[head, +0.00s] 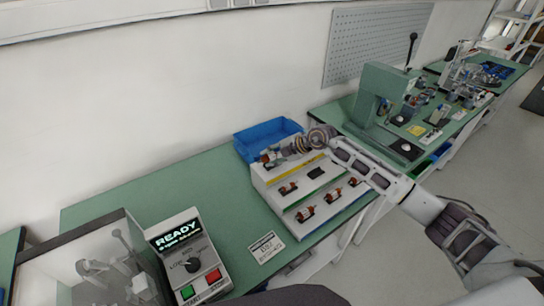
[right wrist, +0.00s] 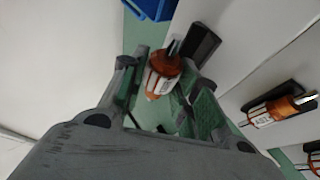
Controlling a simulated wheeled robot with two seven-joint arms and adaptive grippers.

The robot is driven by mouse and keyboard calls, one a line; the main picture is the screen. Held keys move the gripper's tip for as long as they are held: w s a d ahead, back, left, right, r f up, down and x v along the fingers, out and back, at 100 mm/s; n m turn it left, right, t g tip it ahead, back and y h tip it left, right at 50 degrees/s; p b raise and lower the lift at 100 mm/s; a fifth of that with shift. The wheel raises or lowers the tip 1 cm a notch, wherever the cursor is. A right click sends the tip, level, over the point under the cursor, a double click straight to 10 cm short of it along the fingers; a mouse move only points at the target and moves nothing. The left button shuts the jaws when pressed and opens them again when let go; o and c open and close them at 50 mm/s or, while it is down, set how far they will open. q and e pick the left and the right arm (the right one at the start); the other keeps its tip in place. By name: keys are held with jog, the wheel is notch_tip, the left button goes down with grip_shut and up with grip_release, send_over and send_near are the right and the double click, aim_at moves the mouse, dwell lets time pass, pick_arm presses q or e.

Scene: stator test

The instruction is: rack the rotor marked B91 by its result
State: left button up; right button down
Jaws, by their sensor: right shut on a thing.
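My right gripper (head: 271,156) is at the upper left end of the white stepped rack (head: 262,182). In the right wrist view its fingers (right wrist: 160,88) are shut on a rotor (right wrist: 163,72) with copper windings, a white label and a steel shaft. The label is too small to read. The held rotor is beside a black cradle (right wrist: 201,43); whether they touch cannot be told. Other rotors lie on the rack: one on the upper step (head: 288,188), several lower, including this one (head: 305,214). An empty black cradle (head: 316,173) shows on the upper step. My left gripper is out of view.
A blue bin (head: 262,136) stands behind the rack. At the front left are a tester (head: 188,255) reading READY and a clear-covered box (head: 85,262). A small sign (head: 266,247) lies before the rack. A green press (head: 377,95) stands right of the rack.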

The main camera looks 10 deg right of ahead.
aim_at(273, 169)
jog(key=shift+f, duration=0.5)
jog(key=shift+s+f, duration=0.1)
jog(key=shift+f, duration=0.3)
jog(key=shift+s+f+b, duration=0.15)
jog(key=shift+f+b, duration=0.15)
jog(key=shift+f, duration=0.05)
jog(key=c, duration=2.2)
grip_release()
jog(key=shift+s+d+f, duration=0.1)
jog(key=shift+s+f, duration=0.05)
jog(key=shift+f, duration=0.65)
jog(key=o, duration=1)
jog(key=shift+c, duration=0.2)
jog(key=o, duration=0.4)
jog(key=shift+w+f, duration=0.2)
jog(key=shift+w, duration=0.1)
jog(key=shift+s+d+r, duration=0.1)
jog(key=shift+s+r, duration=0.05)
jog(key=shift+s, duration=0.05)
